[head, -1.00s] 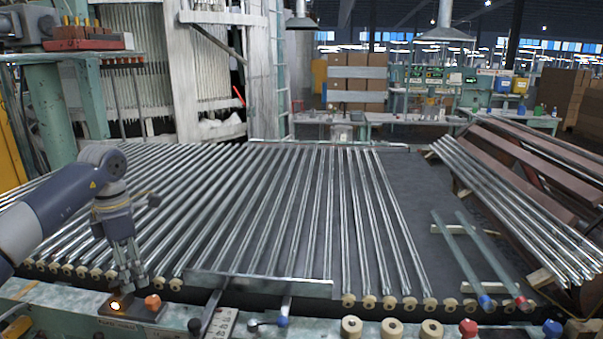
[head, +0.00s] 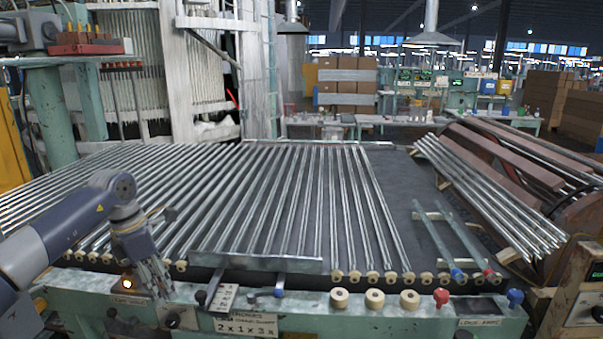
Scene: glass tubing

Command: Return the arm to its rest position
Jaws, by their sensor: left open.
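My left arm comes in from the left edge of the head view. Part of the front panel behind the fingers is hidden. My right gripper is not in view.
A bed of long glass tubes (head: 270,200) on rollers fills the middle. Two separate tubes (head: 457,238) lie to the right, near a sloped rack of tubes (head: 490,195). The green front rail (head: 380,320) carries knobs and wooden rollers. Dark bare surface (head: 395,180) lies between.

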